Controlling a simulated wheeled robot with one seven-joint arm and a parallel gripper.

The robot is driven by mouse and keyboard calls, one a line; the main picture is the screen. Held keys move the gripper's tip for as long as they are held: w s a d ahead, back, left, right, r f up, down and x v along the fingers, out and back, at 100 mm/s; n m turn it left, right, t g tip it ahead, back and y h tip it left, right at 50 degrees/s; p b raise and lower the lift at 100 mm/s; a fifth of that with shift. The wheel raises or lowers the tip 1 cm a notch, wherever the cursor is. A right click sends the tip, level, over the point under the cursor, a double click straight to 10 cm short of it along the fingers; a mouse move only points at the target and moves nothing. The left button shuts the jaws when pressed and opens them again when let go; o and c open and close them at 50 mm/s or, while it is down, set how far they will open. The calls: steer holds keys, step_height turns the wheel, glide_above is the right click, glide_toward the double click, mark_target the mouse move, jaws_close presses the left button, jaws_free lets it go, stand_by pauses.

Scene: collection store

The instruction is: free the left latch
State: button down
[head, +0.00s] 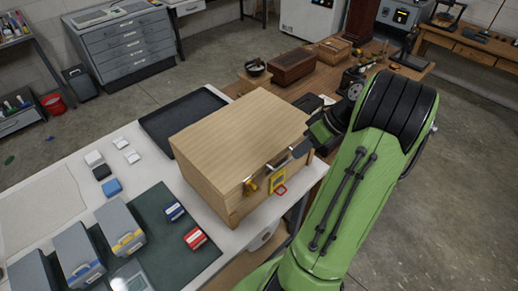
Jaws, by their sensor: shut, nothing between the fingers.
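A light wooden case (235,140) stands on the white table with its lid down. The left latch (249,187), a small brass-coloured piece, is at the left end of its front face; its exact position is too small to tell. A metal handle (279,161) is farther right, above a yellow frame (278,177) and a red tag (281,189). My gripper (301,148) is shut and empty near the right end of the front face, apart from the left latch. Whether it touches the case is unclear.
A black tray (182,121) lies behind the case. Grey boxes (120,228) and small blue and red items stand on the dark green mat (160,208) at left. A wooden table (390,80) with a reddish box (293,66) is behind. Floor at right is clear.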

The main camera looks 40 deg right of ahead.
steer(key=w+a+f+b, duration=0.1)
steer(key=w+a+f, duration=0.2)
steer(key=a+f, duration=0.5)
steer(key=shift+w+a+f+b, duration=0.2)
steer(key=shift+a+f+b, duration=0.1)
steer(key=shift+a+b, duration=0.15)
steer(key=shift+d, duration=0.1)
steer(key=shift+h, duration=0.3)
